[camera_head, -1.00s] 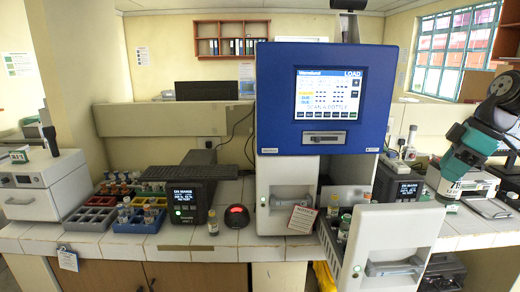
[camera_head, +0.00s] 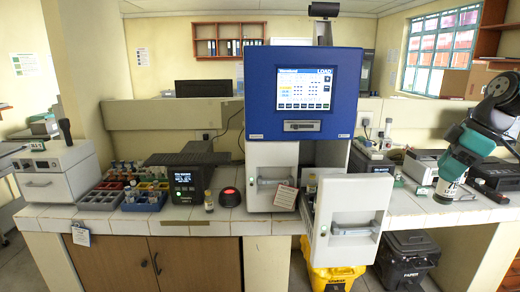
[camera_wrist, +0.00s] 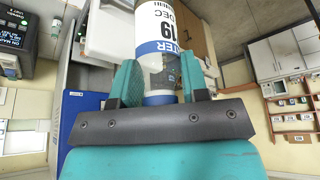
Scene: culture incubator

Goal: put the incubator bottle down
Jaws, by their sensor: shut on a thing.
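The incubator bottle (camera_wrist: 158,35) shows in the wrist view, with a white label, dark print and a blue band. The teal fingers of my gripper (camera_wrist: 160,88) are closed on it from both sides, near the blue end. Its far end is cut off by the picture's top edge. In the head view my gripper (camera_head: 454,178) is at the right, pointing down, with the white bottle (camera_head: 447,190) at its lower end. The bottle appears over the right part of the counter (camera_head: 408,213); whether it touches the counter is unclear.
A blue-fronted machine (camera_head: 258,95) stands mid-counter with its white drawer (camera_head: 350,222) pulled out. A small vial (camera_head: 208,202) and a red-lit device (camera_head: 229,197) stand left of it. Racks (camera_head: 100,199) of vials are further left. A dark bin (camera_head: 408,250) stands below the counter.

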